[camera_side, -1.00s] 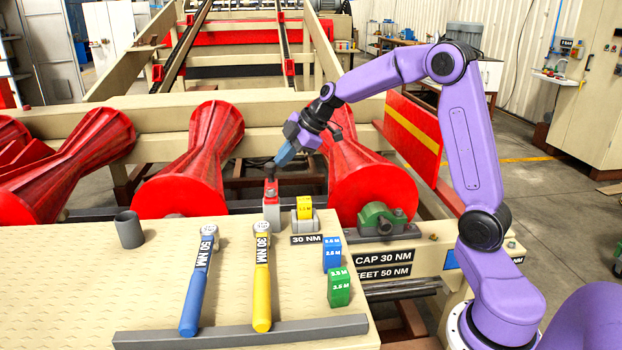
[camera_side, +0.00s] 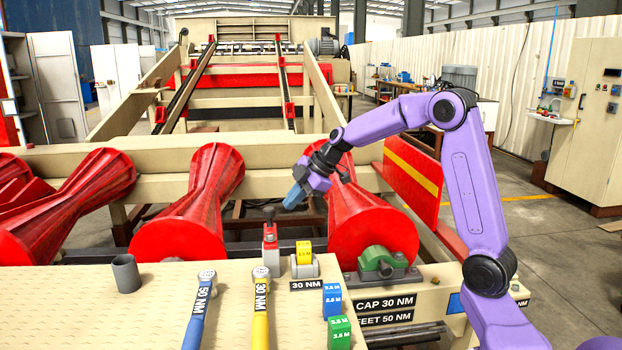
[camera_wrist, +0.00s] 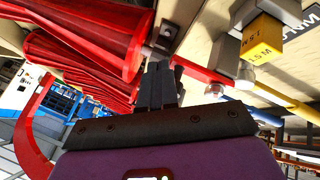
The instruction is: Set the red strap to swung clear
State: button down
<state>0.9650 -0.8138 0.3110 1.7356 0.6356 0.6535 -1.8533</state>
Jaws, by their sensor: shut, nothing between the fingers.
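The red strap (camera_side: 270,234) sits on top of a small grey block (camera_side: 271,257) at the far edge of the bench, with a dark knob (camera_side: 269,214) standing on it. In the wrist view the red strap (camera_wrist: 203,73) runs as a narrow bar to the right of my fingers. I cannot tell exactly which way it is turned. My gripper (camera_side: 290,202) is shut and empty, above and a little right of the knob, apparently apart from it. In the wrist view its closed fingers (camera_wrist: 160,84) point toward the red rollers and the bench edge.
A yellow block (camera_side: 304,252) in a grey holder stands right beside the strap. Blue (camera_side: 332,300) and green (camera_side: 340,332) blocks and blue (camera_side: 198,308) and yellow (camera_side: 261,308) torque wrenches lie nearer. A grey cup (camera_side: 126,272) stands left. Red rollers (camera_side: 205,205) lie beyond the bench.

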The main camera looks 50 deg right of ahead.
jog(key=d+r, duration=0.7)
jog(key=r, duration=0.1)
jog(key=shift+s, duration=0.1)
dwell(0.4)
